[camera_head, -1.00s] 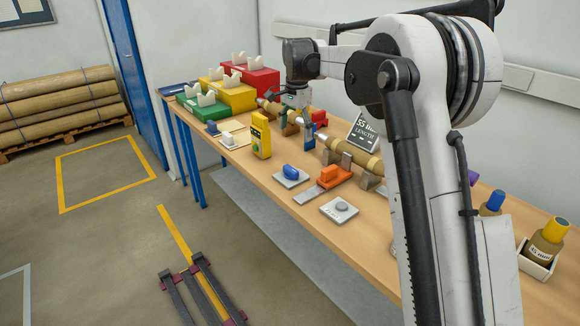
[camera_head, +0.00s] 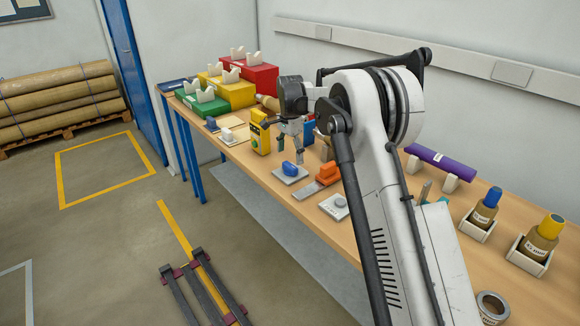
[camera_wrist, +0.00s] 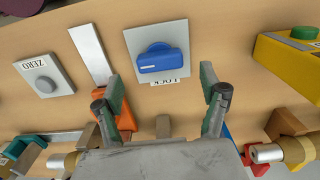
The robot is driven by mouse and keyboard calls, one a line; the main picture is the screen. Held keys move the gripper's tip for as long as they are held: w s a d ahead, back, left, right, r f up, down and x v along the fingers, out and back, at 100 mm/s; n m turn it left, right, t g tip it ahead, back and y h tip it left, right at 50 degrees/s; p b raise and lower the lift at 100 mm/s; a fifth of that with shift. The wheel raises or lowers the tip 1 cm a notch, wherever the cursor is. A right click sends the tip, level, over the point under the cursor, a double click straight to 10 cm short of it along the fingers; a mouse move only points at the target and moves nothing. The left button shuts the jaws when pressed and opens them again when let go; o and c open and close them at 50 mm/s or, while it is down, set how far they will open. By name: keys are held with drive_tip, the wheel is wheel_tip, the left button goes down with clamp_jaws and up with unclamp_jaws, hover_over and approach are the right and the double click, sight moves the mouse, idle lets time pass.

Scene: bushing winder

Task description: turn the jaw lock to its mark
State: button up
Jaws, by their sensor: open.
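The jaw lock is a blue knob (camera_wrist: 163,59) on a pale square plate (camera_wrist: 135,42) lettered LOCK, which reads upside down in the wrist view. In the head view the blue knob (camera_head: 290,168) sits on its plate near the table's front edge. I cannot make out a mark on the plate. My gripper (camera_wrist: 161,84) is open and empty, its two fingers apart. In the wrist view the knob lies beyond the fingertips, roughly centred between them. In the head view my gripper (camera_head: 292,143) hangs above and just behind the knob, apart from it.
A ZERO button plate (camera_wrist: 43,75) and an orange slider (camera_wrist: 111,108) on a metal strip lie left of the lock in the wrist view. A yellow box with a green button (camera_wrist: 289,66) stands to the right. Winder parts lie behind. Bare tabletop surrounds the lock plate.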

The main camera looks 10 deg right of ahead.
sight(290, 165)
drive_tip(key=shift+f, duration=2.75)
drive_tip(key=c, duration=1.2)
